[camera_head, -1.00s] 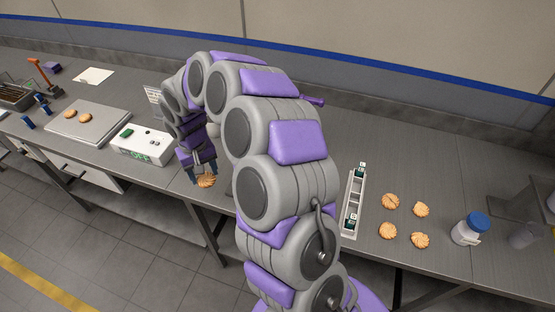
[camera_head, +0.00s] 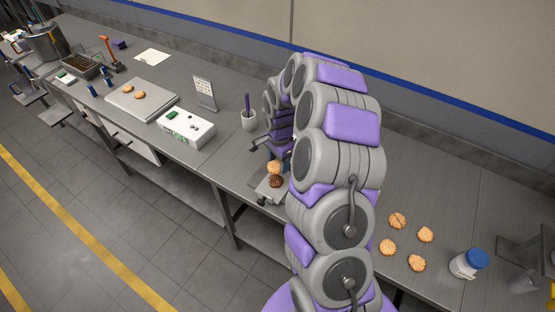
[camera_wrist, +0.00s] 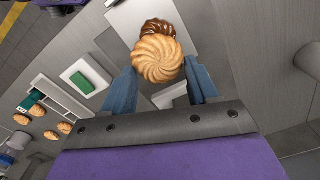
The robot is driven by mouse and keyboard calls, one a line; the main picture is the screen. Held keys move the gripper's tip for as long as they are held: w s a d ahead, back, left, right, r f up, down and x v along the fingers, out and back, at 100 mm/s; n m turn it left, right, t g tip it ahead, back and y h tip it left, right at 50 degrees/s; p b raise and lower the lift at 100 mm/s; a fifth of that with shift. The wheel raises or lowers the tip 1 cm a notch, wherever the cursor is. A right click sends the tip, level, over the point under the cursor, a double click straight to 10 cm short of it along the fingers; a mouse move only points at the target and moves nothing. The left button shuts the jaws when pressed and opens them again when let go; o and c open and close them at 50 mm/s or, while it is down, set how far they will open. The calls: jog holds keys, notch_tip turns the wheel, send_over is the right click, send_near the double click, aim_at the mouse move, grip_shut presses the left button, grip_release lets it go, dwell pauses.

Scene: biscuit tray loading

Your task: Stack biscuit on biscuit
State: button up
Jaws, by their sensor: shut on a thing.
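My gripper (camera_wrist: 160,74) is shut on a pale golden ridged biscuit (camera_wrist: 157,59), with a blue finger on each side of it. The held biscuit also shows in the head view (camera_head: 274,167), low over the table's front part. A dark chocolate biscuit (camera_wrist: 158,29) lies on a pale plate (camera_wrist: 188,29), partly hidden behind the held one. In the head view the chocolate biscuit (camera_head: 276,182) shows just below the held biscuit. I cannot tell whether the two touch. My arm hides most of the gripper in the head view.
Several loose golden biscuits (camera_head: 388,247) lie at the right near a blue-lidded jar (camera_head: 464,265). Two more rest on a flat tray (camera_head: 155,107) at the left. A white control box (camera_head: 186,127), a card stand (camera_head: 205,93) and a cup (camera_head: 249,123) stand left of my arm.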

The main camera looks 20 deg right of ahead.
aim_at(278, 178)
jog(key=shift+d+f, duration=0.1)
jog(key=shift+d, duration=0.35)
jog(key=shift+a+f+b, duration=0.4)
jog(key=shift+a+f, duration=0.3)
jog(key=shift+f, duration=0.85)
jog(key=shift+d+f+b, duration=0.25)
jog(key=shift+d+f, duration=0.05)
jog(key=shift+f, duration=0.3)
jog(key=shift+d+f+b, duration=0.2)
jog(key=shift+d+f, duration=0.05)
jog(key=shift+f, duration=0.35)
jog(key=shift+a+f, duration=0.25)
jog(key=shift+f, duration=0.1)
jog(key=shift+a+f, duration=0.1)
jog(key=shift+a, duration=0.1)
jog(key=shift+d+f, duration=0.15)
jog(key=shift+d, duration=0.15)
jog(key=o, duration=0.4)
jog(key=shift+a, duration=0.1)
jog(key=shift+c, duration=0.2)
